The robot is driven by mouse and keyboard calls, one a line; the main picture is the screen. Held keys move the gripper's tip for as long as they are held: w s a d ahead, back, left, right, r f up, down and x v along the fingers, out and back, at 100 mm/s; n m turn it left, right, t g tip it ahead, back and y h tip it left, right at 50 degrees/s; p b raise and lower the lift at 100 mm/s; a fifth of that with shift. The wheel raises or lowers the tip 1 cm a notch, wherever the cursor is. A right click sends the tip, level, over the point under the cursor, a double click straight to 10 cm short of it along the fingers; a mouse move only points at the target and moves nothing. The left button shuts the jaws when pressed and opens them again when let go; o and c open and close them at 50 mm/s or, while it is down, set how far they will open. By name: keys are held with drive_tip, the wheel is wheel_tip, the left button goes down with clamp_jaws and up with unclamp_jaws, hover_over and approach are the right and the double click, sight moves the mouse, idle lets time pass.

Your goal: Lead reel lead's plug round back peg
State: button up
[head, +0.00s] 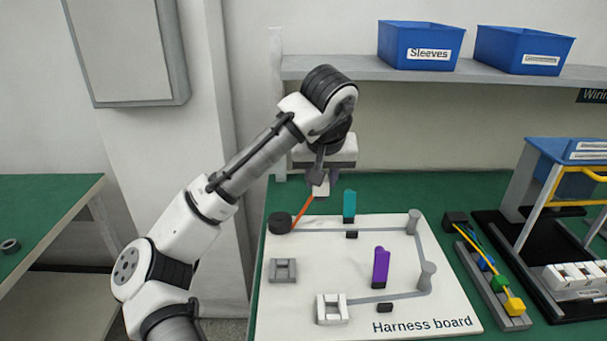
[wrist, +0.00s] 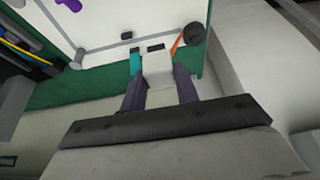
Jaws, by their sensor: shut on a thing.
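My gripper (head: 321,176) is shut on the white plug (head: 321,188) above the back left of the harness board (head: 305,245). In the wrist view the plug (wrist: 158,68) sits between both fingers. An orange lead (head: 304,208) runs taut and straight from the plug down to the black reel (head: 280,222) at the board's back left corner. It also shows in the wrist view (wrist: 177,43). The back peg (head: 413,222), grey with a wide top, stands at the board's back right, well right of the plug. A second grey peg (head: 427,275) stands in front of it.
A teal upright piece (head: 349,205) stands close to the right of my gripper. A purple one (head: 381,267) stands mid-board. Grey (head: 283,270) and white (head: 332,308) sockets lie at left. A rack with coloured plugs (head: 493,278) lies right of the board. A shelf (head: 430,70) hangs behind.

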drive_tip(key=w+d+f+p, duration=0.1)
drive_tip(key=w+d+p, duration=0.3)
drive_tip(key=d, duration=0.7)
drive_tip(key=w+d+f+p, duration=0.1)
drive_tip(key=w+d+p, duration=0.3)
drive_tip(key=d, duration=0.8)
drive_tip(key=w+d+f+p, duration=0.2)
drive_tip(key=w+d+p, duration=0.2)
drive_tip(key=d, duration=0.7)
drive_tip(key=shift+w+d, duration=0.25)
drive_tip(key=shift+w, duration=0.45)
drive_tip(key=shift+f, duration=0.1)
wheel_tip(320, 180, down, 11)
drive_tip(key=b, duration=0.2)
drive_tip(key=shift+b, duration=0.4)
drive_tip(key=shift+s+r, duration=0.15)
drive_tip(key=shift+r, duration=0.05)
drive_tip(key=s+p, duration=0.3)
drive_tip(key=s, duration=0.4)
drive_tip(key=shift+d, duration=0.1)
